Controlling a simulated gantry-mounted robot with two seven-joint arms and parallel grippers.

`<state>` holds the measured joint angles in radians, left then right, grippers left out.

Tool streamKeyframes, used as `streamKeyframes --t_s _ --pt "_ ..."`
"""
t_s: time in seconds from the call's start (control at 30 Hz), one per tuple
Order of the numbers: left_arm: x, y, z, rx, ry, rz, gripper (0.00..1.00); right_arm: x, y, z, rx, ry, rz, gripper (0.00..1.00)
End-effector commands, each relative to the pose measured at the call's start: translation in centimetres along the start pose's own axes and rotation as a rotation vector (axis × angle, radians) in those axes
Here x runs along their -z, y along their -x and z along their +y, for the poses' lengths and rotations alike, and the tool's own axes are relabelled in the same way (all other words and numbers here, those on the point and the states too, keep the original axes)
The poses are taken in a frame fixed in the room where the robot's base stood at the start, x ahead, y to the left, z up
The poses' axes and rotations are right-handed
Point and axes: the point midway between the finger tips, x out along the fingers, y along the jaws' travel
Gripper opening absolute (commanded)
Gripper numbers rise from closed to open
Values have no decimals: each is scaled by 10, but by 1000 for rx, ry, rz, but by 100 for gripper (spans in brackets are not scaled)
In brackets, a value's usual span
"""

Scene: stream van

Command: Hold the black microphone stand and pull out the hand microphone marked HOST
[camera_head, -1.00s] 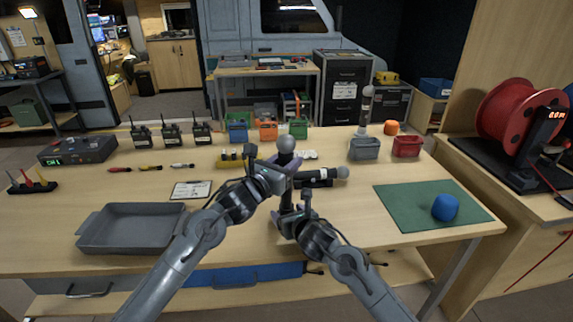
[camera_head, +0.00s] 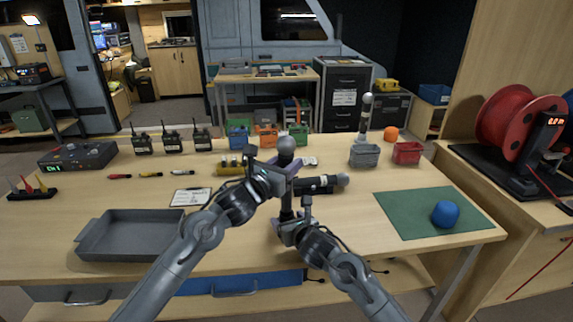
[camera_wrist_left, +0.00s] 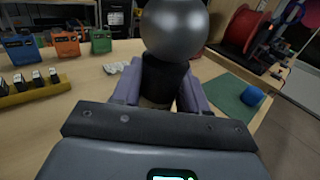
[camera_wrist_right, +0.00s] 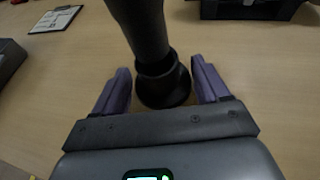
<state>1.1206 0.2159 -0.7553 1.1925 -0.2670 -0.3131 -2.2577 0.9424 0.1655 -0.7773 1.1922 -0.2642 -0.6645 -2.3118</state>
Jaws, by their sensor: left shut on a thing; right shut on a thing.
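An upright hand microphone with a grey ball head (camera_head: 286,146) stands above the table's middle; it fills the top of the left wrist view (camera_wrist_left: 173,28). No HOST marking is readable. My left gripper (camera_head: 287,172) is shut on its dark body just below the head. The black microphone stand (camera_head: 286,203) rises below it; its dark post and wider collar show in the right wrist view (camera_wrist_right: 160,75). My right gripper (camera_head: 290,218) is shut on the stand, low down, with fingers either side. The grippers hide where microphone and stand meet.
Another microphone (camera_head: 342,180) lies on its side close behind the stand. A grey tray (camera_head: 130,236) is at left, and a green mat (camera_head: 400,213) with a blue ball (camera_head: 445,213) at right.

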Motion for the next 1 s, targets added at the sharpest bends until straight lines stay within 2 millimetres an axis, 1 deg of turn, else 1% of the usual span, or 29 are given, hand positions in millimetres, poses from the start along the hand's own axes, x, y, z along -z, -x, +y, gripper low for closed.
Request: streamKeyframes --t_s 0.27,0.6,0.97,1.0 --pt "-9 0 0 0 -2 -4 7 2 0 0 0 1 3 40" --pt "-28 0 0 0 -2 -4 7 2 0 0 0 1 3 40" --pt "-31 0 0 0 0 -3 7 2 0 0 0 1 3 40" --pt "-31 0 0 0 0 -3 7 2 0 0 0 1 3 77"
